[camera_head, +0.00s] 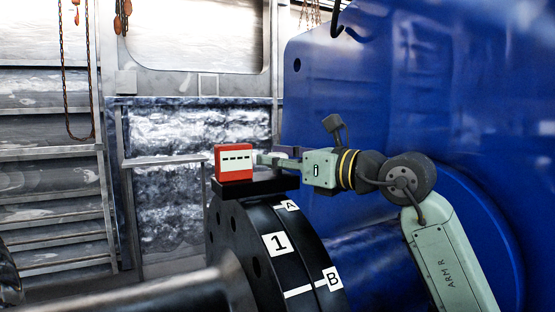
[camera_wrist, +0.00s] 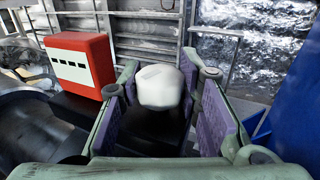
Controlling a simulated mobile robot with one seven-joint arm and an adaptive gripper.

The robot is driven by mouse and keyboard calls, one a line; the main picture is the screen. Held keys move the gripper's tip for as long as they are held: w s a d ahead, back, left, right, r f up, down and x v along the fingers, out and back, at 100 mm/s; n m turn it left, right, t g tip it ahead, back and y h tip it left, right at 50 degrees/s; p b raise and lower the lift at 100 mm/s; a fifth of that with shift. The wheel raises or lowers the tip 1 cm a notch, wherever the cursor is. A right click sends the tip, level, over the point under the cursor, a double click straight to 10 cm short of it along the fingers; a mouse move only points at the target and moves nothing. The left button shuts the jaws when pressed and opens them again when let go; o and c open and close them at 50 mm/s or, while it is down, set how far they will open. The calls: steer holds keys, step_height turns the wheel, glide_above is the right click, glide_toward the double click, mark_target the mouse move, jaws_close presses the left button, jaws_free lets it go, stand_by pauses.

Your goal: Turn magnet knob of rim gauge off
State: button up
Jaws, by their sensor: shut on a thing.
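The rim gauge (camera_head: 234,163) is a red box with a white, black-marked face, upright on a dark base atop the black coupling. It also shows at the left of the wrist view (camera_wrist: 80,62). Its magnet knob (camera_wrist: 160,92) is a pale, rounded piece beside the red box, at the middle of the wrist view. My gripper (camera_head: 266,159) reaches in from the right, level with the gauge. Its purple-padded fingers lie on both sides of the knob and are shut on it. The knob is largely hidden by the fingers in the head view; its on/off marking is not readable.
The black coupling disc (camera_head: 233,235) carries labels 1, A and B, with a shaft at its left. The large blue motor housing (camera_head: 420,70) stands close behind and right of my arm. A chain (camera_head: 63,70) hangs at far left. Room above the gauge is clear.

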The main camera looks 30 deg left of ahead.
steer(key=shift+r+g, duration=0.1)
steer(key=shift+g, duration=0.2)
steer(key=n+g+p, duration=0.1)
steer(key=g+p, duration=0.1)
steer(key=shift+r+n+g, duration=0.1)
steer(key=shift+n+g, duration=0.2)
steer(key=shift+n, duration=0.1)
steer(key=shift+f+n+g+h+p, duration=0.15)
steer(key=shift+n+g+p, duration=0.25)
steer(key=shift+n+g, duration=0.5)
steer(key=shift+f+n+g+h+p, duration=0.15)
steer(key=shift+n+g+p, duration=0.35)
steer(key=shift+g, duration=0.7)
steer(key=o, duration=1.2)
steer(key=shift+r, duration=0.1)
steer(key=shift+c, duration=0.2)
step_height(320, 180, up, 10)
